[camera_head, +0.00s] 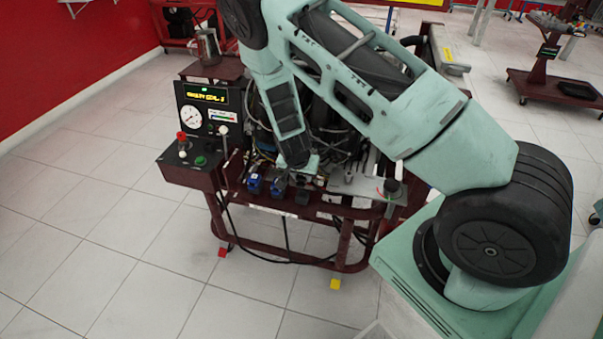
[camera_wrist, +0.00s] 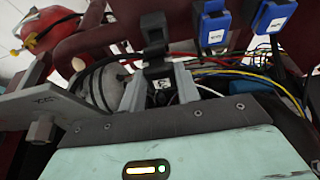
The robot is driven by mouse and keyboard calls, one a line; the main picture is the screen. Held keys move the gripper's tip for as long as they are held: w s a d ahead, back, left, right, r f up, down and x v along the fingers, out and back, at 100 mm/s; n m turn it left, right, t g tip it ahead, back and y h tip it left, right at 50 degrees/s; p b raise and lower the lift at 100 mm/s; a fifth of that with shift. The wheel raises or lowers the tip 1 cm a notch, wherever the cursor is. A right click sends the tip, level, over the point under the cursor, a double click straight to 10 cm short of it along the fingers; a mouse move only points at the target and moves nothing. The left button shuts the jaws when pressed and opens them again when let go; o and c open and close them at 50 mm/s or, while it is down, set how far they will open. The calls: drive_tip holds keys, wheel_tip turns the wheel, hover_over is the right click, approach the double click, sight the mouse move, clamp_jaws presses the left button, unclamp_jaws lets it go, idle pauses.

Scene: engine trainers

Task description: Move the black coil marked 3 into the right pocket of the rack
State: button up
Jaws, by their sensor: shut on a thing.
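My gripper (camera_head: 299,166) points down at the front of the engine stand. In the wrist view its two pale fingers (camera_wrist: 161,78) are closed around a black coil (camera_wrist: 154,38). A small white mark shows between the fingers, too small to read. The coil (camera_head: 302,195) is in line with two blue coils (camera_head: 254,184), to their right in the head view. The blue coils also show in the wrist view (camera_wrist: 213,27). I cannot tell whether the held coil is seated or lifted. I cannot make out the rack or its right pocket.
A control panel (camera_head: 205,108) with a gauge and a red knob stands left of the coils. Wires and hoses crowd the engine behind them. A small black part (camera_head: 392,187) stands on the stand's right side. The tiled floor (camera_head: 110,240) in front is clear.

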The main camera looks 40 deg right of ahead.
sight(300, 184)
drive_tip(key=shift+f, duration=0.5)
drive_tip(key=shift+f+b, duration=0.6)
drive_tip(key=shift+f, duration=0.2)
drive_tip(key=shift+f+b, duration=0.5)
drive_tip(key=shift+f, duration=0.2)
drive_tip(key=shift+f, duration=0.35)
drive_tip(key=shift+f+b, duration=0.45)
drive_tip(key=shift+b, duration=0.1)
drive_tip(key=o, duration=1.5)
drive_tip(key=shift+c, duration=0.2)
